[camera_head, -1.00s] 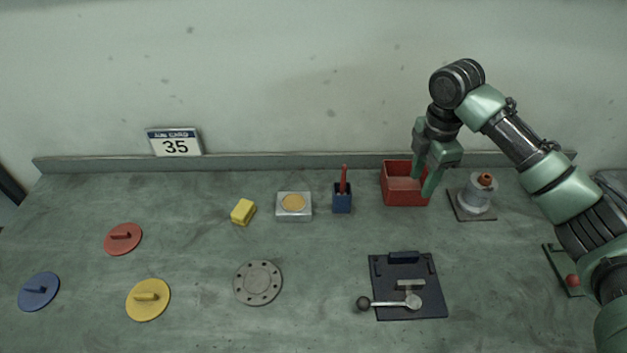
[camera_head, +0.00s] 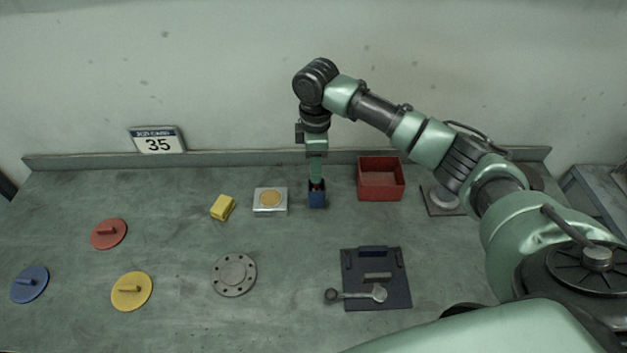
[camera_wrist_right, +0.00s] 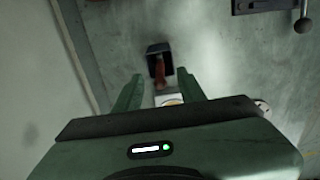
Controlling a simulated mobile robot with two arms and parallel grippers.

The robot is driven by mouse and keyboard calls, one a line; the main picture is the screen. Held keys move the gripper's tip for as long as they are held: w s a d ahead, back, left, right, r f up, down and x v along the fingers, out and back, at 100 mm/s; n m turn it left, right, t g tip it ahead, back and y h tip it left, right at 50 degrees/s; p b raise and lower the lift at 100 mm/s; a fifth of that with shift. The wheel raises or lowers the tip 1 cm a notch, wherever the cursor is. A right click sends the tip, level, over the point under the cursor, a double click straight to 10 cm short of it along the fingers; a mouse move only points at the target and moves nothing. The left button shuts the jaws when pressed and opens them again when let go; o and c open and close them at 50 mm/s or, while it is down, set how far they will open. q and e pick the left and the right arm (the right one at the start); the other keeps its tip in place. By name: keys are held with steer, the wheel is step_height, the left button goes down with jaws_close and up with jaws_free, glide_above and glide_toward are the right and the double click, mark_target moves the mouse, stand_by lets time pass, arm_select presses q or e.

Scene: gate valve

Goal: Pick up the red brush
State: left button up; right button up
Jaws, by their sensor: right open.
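The red brush (camera_head: 317,187) stands in a small blue holder (camera_head: 317,200) near the back middle of the bench; in the head view my gripper covers most of it. My right gripper (camera_head: 316,178) is directly above the holder, pointing down. In the right wrist view the red brush (camera_wrist_right: 159,70) shows in the dark holder (camera_wrist_right: 158,50), between and just beyond the two spread fingers of the gripper (camera_wrist_right: 161,88). The fingers are open, and I cannot tell whether they flank the handle. My left gripper is not in view.
A silver box with a round yellow top (camera_head: 270,201) stands close left of the holder. A red open bin (camera_head: 381,180) is to the right. A yellow block (camera_head: 223,207), a flanged disc (camera_head: 233,274) and a black lever plate (camera_head: 376,278) lie around. The back wall is close behind.

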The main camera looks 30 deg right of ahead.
mark_target(316, 190)
step_height(316, 190, down, 4)
steer(key=shift+s+d+r+p, duration=0.15)
steer(key=shift+r+p, duration=0.1)
steer(key=shift+p, duration=0.35)
steer(key=shift+f, duration=0.3)
jaws_close()
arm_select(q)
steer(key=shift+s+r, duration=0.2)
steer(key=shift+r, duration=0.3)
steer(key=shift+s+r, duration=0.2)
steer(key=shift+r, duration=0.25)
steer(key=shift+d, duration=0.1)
arm_select(e)
steer(key=shift+r, duration=0.15)
